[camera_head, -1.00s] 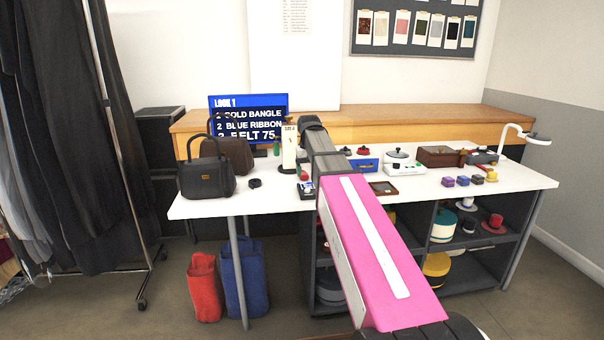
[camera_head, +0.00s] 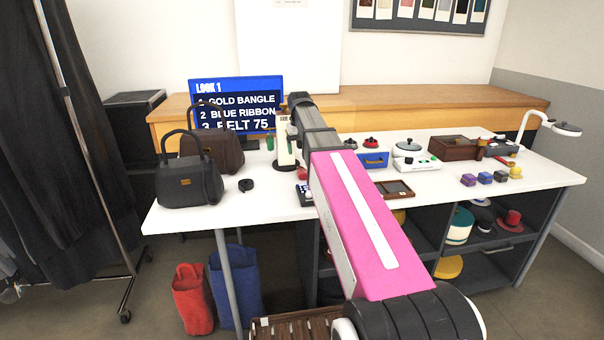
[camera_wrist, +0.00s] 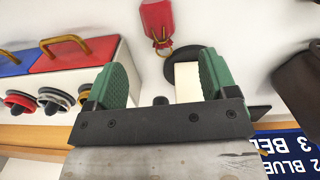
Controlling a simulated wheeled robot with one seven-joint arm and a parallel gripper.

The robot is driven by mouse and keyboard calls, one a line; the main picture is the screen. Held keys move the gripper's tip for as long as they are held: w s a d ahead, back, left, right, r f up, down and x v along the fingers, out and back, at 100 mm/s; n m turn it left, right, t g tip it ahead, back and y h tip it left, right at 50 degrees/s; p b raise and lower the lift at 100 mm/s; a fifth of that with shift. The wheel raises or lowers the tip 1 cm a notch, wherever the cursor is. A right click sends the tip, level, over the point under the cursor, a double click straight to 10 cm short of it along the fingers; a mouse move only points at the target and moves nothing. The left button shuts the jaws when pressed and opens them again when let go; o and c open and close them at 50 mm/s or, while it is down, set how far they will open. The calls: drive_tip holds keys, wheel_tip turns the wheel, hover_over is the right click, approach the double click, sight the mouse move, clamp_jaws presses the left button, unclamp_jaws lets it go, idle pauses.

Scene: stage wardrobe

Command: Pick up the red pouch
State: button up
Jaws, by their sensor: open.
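A small red pouch (camera_wrist: 156,20) with a brass ring lies on the white table, beyond my fingertips in the wrist view. In the head view a small red thing (camera_head: 302,174), probably the same pouch, shows beside my arm, partly hidden. My gripper (camera_wrist: 165,68) is open with its green-padded fingers apart. No held object shows. A pale upright stand (camera_wrist: 187,84) on a dark round base shows between the fingers in the wrist view, near the right one. I cannot tell whether they touch. In the head view my gripper (camera_head: 281,139) is mostly hidden behind that stand.
Black (camera_head: 190,185) and brown handbags (camera_head: 222,150) stand left on the table (camera_head: 268,205). A blue box (camera_head: 373,160), a white scale (camera_head: 417,165) and a brown tray (camera_head: 393,189) are right of my arm. Red (camera_head: 192,300) and blue bags (camera_head: 238,285) stand on the floor.

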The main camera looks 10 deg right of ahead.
sight(303, 171)
drive_tip(key=shift+s+d+f, duration=0.1)
drive_tip(key=shift+d+f, duration=0.1)
drive_tip(key=shift+f, duration=2.5)
drive_tip(key=shift+d+f, duration=0.15)
drive_tip(key=shift+f, duration=2.5)
drive_tip(key=c, duration=1.1)
drive_tip(key=shift+r, duration=0.1)
drive_tip(key=shift+r, duration=0.55)
wheel_tip(303, 171, up, 2)
drive_tip(key=shift+r, duration=0.15)
drive_tip(key=s+a+r, duration=0.3)
drive_tip(key=s+a, duration=0.1)
drive_tip(key=s+a+r, duration=0.4)
drive_tip(key=shift+s+r, duration=0.25)
drive_tip(key=shift+s, duration=0.05)
